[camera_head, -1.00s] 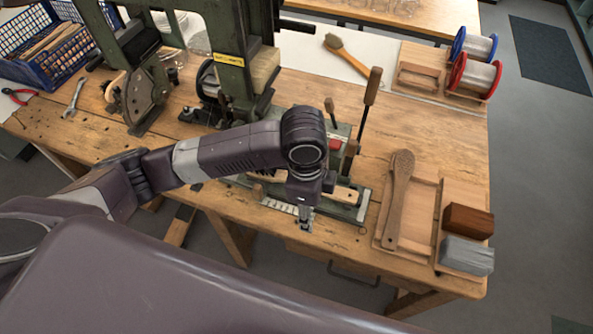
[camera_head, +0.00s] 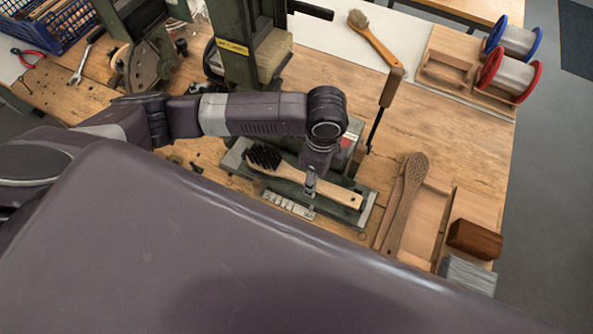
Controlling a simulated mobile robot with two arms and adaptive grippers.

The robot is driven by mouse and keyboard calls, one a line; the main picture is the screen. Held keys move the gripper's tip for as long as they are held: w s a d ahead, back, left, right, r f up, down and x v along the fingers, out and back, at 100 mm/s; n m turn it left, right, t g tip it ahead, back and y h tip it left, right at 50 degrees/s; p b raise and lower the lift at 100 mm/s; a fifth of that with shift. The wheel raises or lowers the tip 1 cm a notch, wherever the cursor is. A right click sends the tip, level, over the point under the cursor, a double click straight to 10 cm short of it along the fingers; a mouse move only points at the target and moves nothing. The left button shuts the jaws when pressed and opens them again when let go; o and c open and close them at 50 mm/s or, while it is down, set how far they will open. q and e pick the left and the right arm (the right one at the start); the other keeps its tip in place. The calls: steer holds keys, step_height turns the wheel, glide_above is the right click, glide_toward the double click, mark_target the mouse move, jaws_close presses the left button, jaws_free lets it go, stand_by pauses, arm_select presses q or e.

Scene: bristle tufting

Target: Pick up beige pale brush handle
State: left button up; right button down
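A brush with a pale beige handle (camera_head: 343,194) and black bristles lies across the green bed of the machine, its bristle end to the left. My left gripper (camera_head: 311,192) points down over the handle, near its middle. The fingers look very close to the handle or at it, but I cannot tell whether they touch or grip it. The arm covers part of the area behind the brush. My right gripper is out of view.
A wooden tray (camera_head: 432,225) with brown drilled brush handles (camera_head: 407,203) stands to the right, beside a brown block (camera_head: 474,240) and a grey block (camera_head: 467,275). An upright lever (camera_head: 391,88) rises behind the bed. Wire spools (camera_head: 507,76) stand at the back right.

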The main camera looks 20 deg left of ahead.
arm_select(q)
steer(key=shift+f, duration=0.65)
steer(key=shift+w+f, duration=0.1)
steer(key=shift+f, duration=0.35)
steer(key=c, duration=0.5)
jaws_close()
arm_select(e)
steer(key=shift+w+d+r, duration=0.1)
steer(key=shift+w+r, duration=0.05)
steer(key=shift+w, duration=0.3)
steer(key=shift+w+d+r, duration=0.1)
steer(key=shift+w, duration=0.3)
